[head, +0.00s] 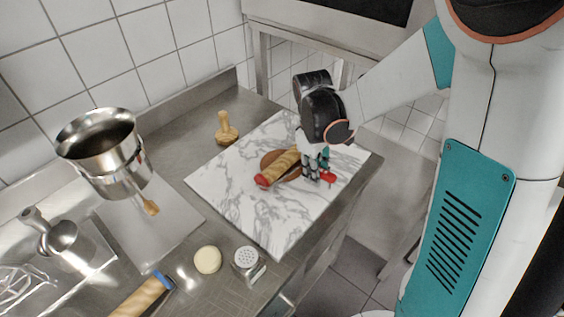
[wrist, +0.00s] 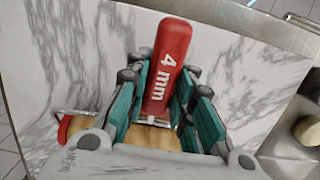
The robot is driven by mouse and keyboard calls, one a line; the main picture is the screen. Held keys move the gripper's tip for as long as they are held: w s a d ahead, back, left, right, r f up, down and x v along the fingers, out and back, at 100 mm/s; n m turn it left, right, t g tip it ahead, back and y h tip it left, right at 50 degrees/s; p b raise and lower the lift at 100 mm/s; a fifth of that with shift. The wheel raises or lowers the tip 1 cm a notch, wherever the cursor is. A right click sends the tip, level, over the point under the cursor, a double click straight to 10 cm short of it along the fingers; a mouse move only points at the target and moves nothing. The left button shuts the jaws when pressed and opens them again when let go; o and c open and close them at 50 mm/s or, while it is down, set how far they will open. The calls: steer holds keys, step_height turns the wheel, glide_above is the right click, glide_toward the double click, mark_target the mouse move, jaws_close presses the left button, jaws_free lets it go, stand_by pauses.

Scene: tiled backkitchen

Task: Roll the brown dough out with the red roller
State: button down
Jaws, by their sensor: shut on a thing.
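The red roller (head: 284,164) has a wooden barrel and red end parts, and lies on the white marble board (head: 222,180). The brown dough (head: 268,159) is a flat disc on the board, partly hidden under the barrel. My gripper (head: 313,176) is at the roller's right side, shut on its red handle. In the wrist view the handle, marked "4 mm" (wrist: 167,65), stands between the teal fingers of my gripper (wrist: 160,100). The wooden barrel (wrist: 150,137) shows below it, partly covered by the fingers. The dough cannot be made out in the wrist view.
A wooden stamp (head: 227,130) stands behind the board. A steel pot (head: 102,155) is at left. A cream disc (head: 208,260), a shaker (head: 247,259) and a blue-ended roller (head: 138,298) are in front. The counter edge runs along the board's right side.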

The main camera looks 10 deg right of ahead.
steer(key=shift+w+a, duration=0.65)
steer(key=shift+w, duration=0.2)
steer(key=shift+w+a+f+b, duration=0.25)
steer(key=shift+w+a+b, duration=0.1)
steer(key=shift+w+a, duration=0.7)
steer(key=shift+w, duration=0.4)
steer(key=shift+s+d+f, duration=0.2)
steer(key=shift+s+d, duration=0.4)
steer(key=shift+s, duration=0.25)
steer(key=shift+s+d, duration=0.65)
steer(key=shift+s, duration=0.2)
steer(key=shift+s+d+f+b, duration=0.25)
steer(key=shift+s+d+b, duration=0.25)
steer(key=shift+s, duration=0.25)
steer(key=shift+s+d+r, duration=0.15)
steer(key=shift+s+d, duration=0.45)
steer(key=shift+s, duration=0.25)
steer(key=shift+s+d+f, duration=0.35)
steer(key=shift+s+d, duration=0.25)
steer(key=shift+s, duration=0.2)
steer(key=shift+s+d+r, duration=0.15)
steer(key=shift+s+d, duration=0.45)
steer(key=shift+s, duration=0.15)
